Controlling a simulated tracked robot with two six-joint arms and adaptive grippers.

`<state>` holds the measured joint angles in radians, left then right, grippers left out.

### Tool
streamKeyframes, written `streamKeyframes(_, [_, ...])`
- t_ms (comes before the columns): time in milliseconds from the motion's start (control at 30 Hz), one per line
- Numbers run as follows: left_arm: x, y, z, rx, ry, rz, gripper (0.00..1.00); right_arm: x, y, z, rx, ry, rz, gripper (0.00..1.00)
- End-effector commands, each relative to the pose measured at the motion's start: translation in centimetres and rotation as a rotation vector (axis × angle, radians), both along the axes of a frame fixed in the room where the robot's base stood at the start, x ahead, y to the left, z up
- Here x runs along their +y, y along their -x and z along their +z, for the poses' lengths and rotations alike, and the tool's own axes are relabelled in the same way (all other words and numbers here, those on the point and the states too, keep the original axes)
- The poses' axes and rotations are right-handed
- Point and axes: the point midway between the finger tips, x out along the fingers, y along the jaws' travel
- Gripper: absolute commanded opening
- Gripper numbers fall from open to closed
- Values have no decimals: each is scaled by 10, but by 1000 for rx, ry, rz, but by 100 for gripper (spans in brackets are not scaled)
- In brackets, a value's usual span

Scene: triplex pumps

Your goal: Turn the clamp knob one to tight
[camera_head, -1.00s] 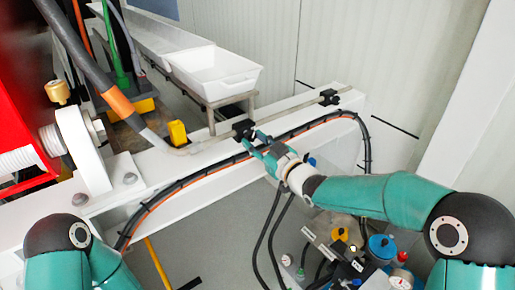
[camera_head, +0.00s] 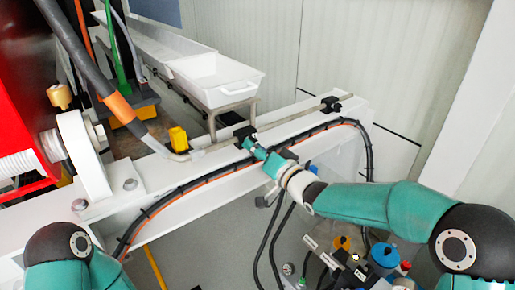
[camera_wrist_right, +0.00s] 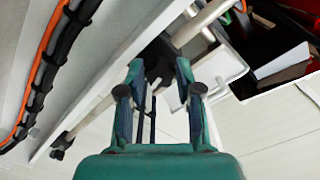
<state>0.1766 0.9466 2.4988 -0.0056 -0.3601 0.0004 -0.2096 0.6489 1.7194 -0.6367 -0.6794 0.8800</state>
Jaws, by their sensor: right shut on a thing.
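Two black clamps sit on the grey rod along the white beam (camera_head: 200,197). The nearer clamp (camera_head: 242,132) is at my right gripper (camera_head: 250,142); the other clamp (camera_head: 331,104) is farther right, apart from it. In the right wrist view, the nearer clamp's black body (camera_wrist_right: 158,58) lies between and beyond the fingertips of my right gripper (camera_wrist_right: 158,72). The gripper is shut on the clamp's knob, which the fingers largely hide. The far clamp shows at lower left (camera_wrist_right: 60,146). My left arm is at lower left in the head view; its gripper is not visible.
A black hose with an orange line (camera_head: 190,186) runs along the beam's near side. A white tray (camera_head: 222,88) stands behind the clamp. Gauges and a blue-capped part (camera_head: 383,250) lie below my right arm. A yellow block (camera_head: 179,139) is left of the clamp.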

Motion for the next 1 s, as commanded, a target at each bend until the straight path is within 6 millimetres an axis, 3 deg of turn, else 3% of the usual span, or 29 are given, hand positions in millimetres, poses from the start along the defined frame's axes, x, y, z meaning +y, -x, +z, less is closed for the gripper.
streamKeyframes(400, [0,0,5,0,0,0,40,-4,-2,3,121,-178,-10,0])
streamKeyframes(933, [0,0,5,0,0,0,40,-5,-3,4,137,-201,-12,0])
streamKeyframes(967, [0,0,5,0,0,0,40,-5,-3,4,137,-201,-12,36])
streamKeyframes(1000, [0,0,5,0,0,0,40,-5,-2,3,137,-201,-12,43])
